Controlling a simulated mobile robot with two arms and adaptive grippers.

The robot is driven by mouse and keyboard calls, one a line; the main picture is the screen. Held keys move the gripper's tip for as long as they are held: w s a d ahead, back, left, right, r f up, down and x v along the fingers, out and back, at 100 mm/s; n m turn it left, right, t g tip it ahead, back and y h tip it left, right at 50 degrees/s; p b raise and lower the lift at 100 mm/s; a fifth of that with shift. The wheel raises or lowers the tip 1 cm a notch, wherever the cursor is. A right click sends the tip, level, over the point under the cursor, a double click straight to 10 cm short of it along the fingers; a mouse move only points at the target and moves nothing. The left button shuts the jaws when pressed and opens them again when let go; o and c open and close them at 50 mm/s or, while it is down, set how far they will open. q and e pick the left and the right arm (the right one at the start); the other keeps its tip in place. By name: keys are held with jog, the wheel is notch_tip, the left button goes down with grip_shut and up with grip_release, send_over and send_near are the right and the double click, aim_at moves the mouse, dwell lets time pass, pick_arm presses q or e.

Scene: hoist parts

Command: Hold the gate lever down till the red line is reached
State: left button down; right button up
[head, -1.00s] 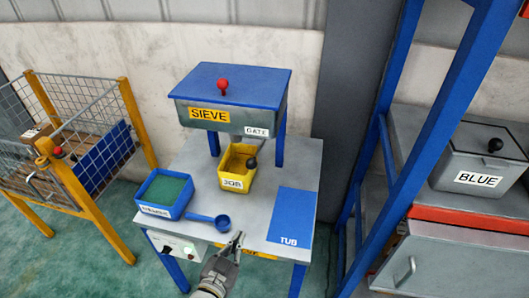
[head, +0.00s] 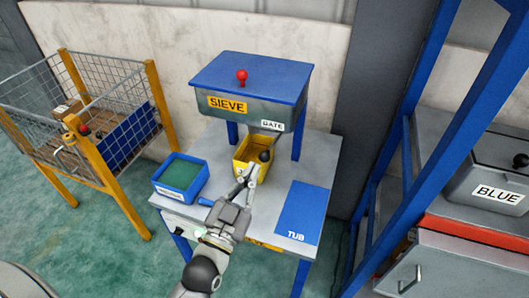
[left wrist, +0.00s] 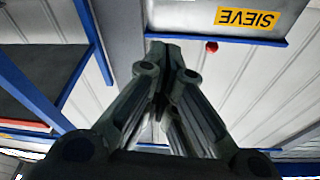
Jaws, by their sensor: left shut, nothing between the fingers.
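The grey sieve box (head: 240,110) with a blue lid and red knob stands on blue legs on a table. A black-knobbed lever (head: 264,156) is below its GATE label (head: 271,125), over the yellow tub (head: 241,166). My left gripper (head: 250,169) is shut and empty, its tips in front of the tub, just left of and below the black knob. I cannot tell whether they touch the lever. In the left wrist view the closed fingers (left wrist: 163,52) point toward the underside of the sieve (left wrist: 225,20); the lever is not visible there. I see no red line. My right gripper is out of view.
A blue tub of green material (head: 181,174) stands left on the table (head: 318,155). A blue TUB mat (head: 299,208) lies clear at right. A blue post (head: 430,140) rises farther right.

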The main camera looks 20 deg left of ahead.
pick_arm(q)
jog(key=a+p+x, duration=0.1)
jog(key=p+x, duration=0.2)
jog(key=x, duration=0.7)
jog(key=f, duration=0.4)
jog(key=shift+s, duration=0.25)
